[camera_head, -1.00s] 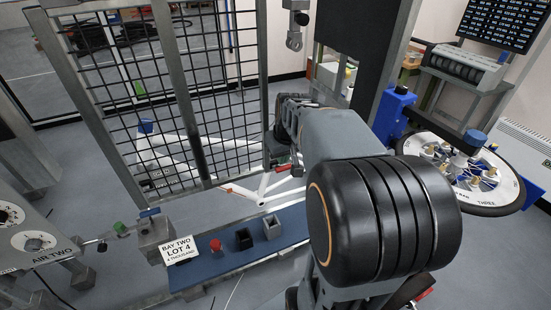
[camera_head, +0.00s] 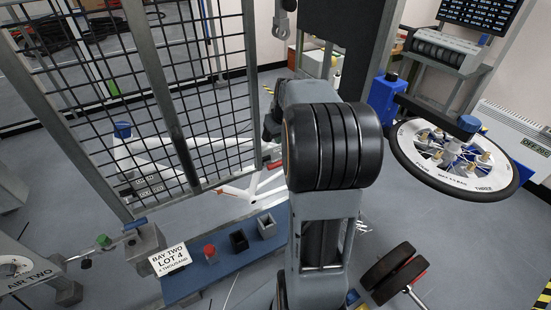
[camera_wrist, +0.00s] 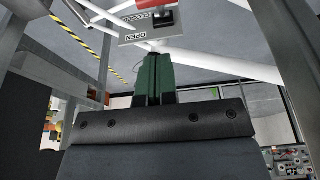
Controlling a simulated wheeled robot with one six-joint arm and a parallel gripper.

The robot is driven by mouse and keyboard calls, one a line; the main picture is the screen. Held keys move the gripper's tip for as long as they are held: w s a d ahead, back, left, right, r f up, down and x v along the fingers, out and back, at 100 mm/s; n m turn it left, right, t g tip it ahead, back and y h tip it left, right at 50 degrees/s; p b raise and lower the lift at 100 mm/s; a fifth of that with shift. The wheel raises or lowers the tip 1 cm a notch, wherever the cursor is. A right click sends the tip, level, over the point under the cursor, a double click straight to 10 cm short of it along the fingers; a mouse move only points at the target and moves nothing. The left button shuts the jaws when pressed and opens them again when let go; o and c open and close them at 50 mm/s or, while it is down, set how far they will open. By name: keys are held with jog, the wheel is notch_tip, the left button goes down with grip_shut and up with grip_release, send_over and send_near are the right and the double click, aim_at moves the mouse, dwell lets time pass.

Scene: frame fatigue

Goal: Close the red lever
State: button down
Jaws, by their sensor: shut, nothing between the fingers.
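In the wrist view, a red piece (camera_wrist: 238,3), likely the red lever, is cut off by the top edge. It sits beside a pale plate (camera_wrist: 133,36) marked OPEN and CLOSED, with a black block on it. My gripper (camera_wrist: 160,58) points toward the plate with its green fingers together, empty. The gap between fingers and plate is unclear. In the head view, a small red part (camera_head: 275,165) shows by the mesh gate's post, near my wrist; I cannot tell if it is the same lever. My fingertips are hidden there.
A mesh gate (camera_head: 190,115) stands left of my arm, with white tubing (camera_head: 240,190) behind it. A blue bench (camera_head: 205,270) with a BAY TWO sign (camera_head: 170,259) is in front. A spoked wheel (camera_head: 480,180) is at right. Grey floor lies between.

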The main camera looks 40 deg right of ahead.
aim_at(276, 163)
jog(key=x, duration=1)
jog(key=shift+s+p, duration=0.35)
jog(key=shift+f, duration=0.9)
jog(key=shift+f, duration=0.1)
jog(key=shift+s+f+t+b, duration=0.15)
jog(key=shift+f+t+b, duration=0.15)
jog(key=shift+b, duration=0.85)
jog(key=shift+r, duration=0.1)
jog(key=shift+s+b, duration=0.15)
jog(key=shift+b, duration=0.4)
